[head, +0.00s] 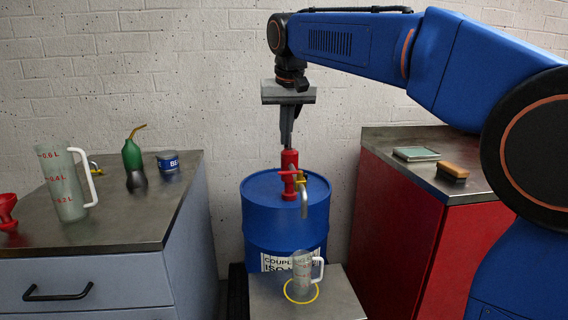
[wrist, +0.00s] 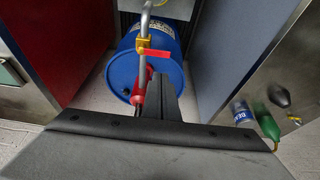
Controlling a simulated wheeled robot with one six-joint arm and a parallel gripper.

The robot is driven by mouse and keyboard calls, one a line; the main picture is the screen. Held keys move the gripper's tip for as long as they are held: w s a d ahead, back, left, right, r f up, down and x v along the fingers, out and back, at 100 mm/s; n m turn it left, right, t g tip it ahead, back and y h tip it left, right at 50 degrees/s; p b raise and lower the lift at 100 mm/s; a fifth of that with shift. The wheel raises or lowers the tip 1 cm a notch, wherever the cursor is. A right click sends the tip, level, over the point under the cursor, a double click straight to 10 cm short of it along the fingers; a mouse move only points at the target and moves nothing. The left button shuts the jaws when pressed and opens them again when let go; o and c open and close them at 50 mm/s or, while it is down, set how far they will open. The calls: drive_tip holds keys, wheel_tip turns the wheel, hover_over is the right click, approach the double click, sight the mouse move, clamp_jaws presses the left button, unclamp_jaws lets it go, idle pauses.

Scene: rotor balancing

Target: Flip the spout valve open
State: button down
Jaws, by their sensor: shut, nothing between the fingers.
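A blue drum (head: 262,215) stands against the wall with a red pump (head: 290,160) on its top. A grey spout (head: 304,203) bends down at the front of the pump. The spout valve has a yellow body (wrist: 144,43) and a red lever (wrist: 156,54); in the wrist view the lever sticks out sideways, across the spout pipe. The yellow body (head: 301,178) is partly hidden in the head view. My gripper (head: 287,143) points down just above or behind the pump top, shut and empty. In the wrist view its fingers (wrist: 160,82) lie close to the pump; contact cannot be told.
A clear measuring jug (head: 301,272) stands within a yellow ring on a low stand (head: 262,300) below the spout. The left grey cabinet (head: 130,232) bears a larger jug (head: 62,185), a green oil can (head: 132,155) and a blue tin (head: 168,160). A red cabinet (head: 395,215) stands right.

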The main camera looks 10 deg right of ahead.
sight(284, 172)
drive_tip(key=x, duration=1)
idle(0.3)
drive_tip(key=shift+s+n, duration=0.3)
drive_tip(key=shift+n, duration=0.3)
drive_tip(key=shift+s+n+y, duration=0.5)
drive_tip(key=shift+n+y, duration=0.1)
drive_tip(key=shift+n, duration=0.6)
drive_tip(key=s+n+g, duration=0.1)
drive_tip(key=n, duration=0.3)
drive_tip(key=s+d+n+g+y, duration=0.1)
drive_tip(key=n, duration=0.2)
drive_tip(key=s+d+n+y, duration=0.1)
drive_tip(key=s+n, duration=0.1)
drive_tip(key=n, duration=0.2)
drive_tip(key=shift+n+g, duration=0.3)
drive_tip(key=shift+g, duration=0.1)
